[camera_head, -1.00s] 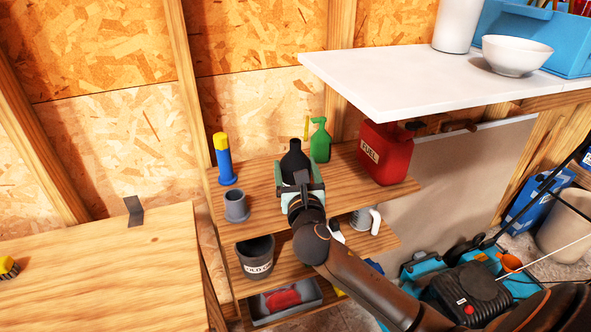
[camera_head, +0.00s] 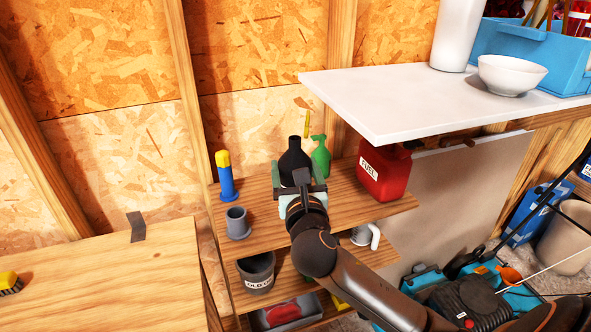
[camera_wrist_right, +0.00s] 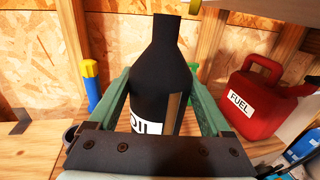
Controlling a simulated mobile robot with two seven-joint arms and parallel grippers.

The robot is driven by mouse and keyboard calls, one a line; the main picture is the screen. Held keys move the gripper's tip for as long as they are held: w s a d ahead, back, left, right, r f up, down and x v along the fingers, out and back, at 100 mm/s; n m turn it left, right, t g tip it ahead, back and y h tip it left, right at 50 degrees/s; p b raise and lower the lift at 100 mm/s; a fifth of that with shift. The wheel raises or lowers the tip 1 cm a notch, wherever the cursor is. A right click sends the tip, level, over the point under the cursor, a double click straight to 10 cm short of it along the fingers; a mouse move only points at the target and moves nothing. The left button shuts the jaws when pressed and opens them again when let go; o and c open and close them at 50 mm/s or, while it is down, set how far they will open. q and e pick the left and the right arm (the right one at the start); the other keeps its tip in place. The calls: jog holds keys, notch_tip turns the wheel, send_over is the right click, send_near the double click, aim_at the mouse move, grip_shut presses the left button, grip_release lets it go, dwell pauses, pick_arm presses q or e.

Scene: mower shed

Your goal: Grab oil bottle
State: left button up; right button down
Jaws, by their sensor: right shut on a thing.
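The oil bottle (camera_head: 294,157) is black with a narrow neck and stands upright at the top shelf of the wooden rack. In the right wrist view the bottle (camera_wrist_right: 160,85) shows a white label, partly hidden, ending in "IL". My right gripper (camera_head: 299,187) reaches it from the front. Its green fingers (camera_wrist_right: 166,100) lie on both sides of the bottle's body and are shut on it. The bottle's base is hidden behind the gripper. My left gripper is not in view.
A green spray bottle (camera_head: 321,157) stands just right of the oil bottle. A red fuel can (camera_head: 385,172) is farther right, under the white countertop (camera_head: 390,105). A blue and yellow tube (camera_head: 226,177) and a grey cup (camera_head: 237,222) stand to the left.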

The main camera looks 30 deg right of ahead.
jog(key=s+a+r, duration=0.1)
jog(key=s+r, duration=0.1)
jog(key=s+a+r+p, duration=0.1)
jog(key=s+a, duration=0.1)
jog(key=shift+s+a+r, duration=0.25)
jog(key=shift+r, duration=0.1)
jog(key=shift+s+a+r+p, duration=0.15)
jog(key=shift+s+a+r, duration=0.45)
jog(key=shift+s, duration=0.3)
jog(key=shift+s+a+r+p, duration=0.15)
jog(key=shift+s+a+r, duration=0.2)
jog(key=shift+s+a, duration=0.45)
jog(key=shift+s, duration=0.15)
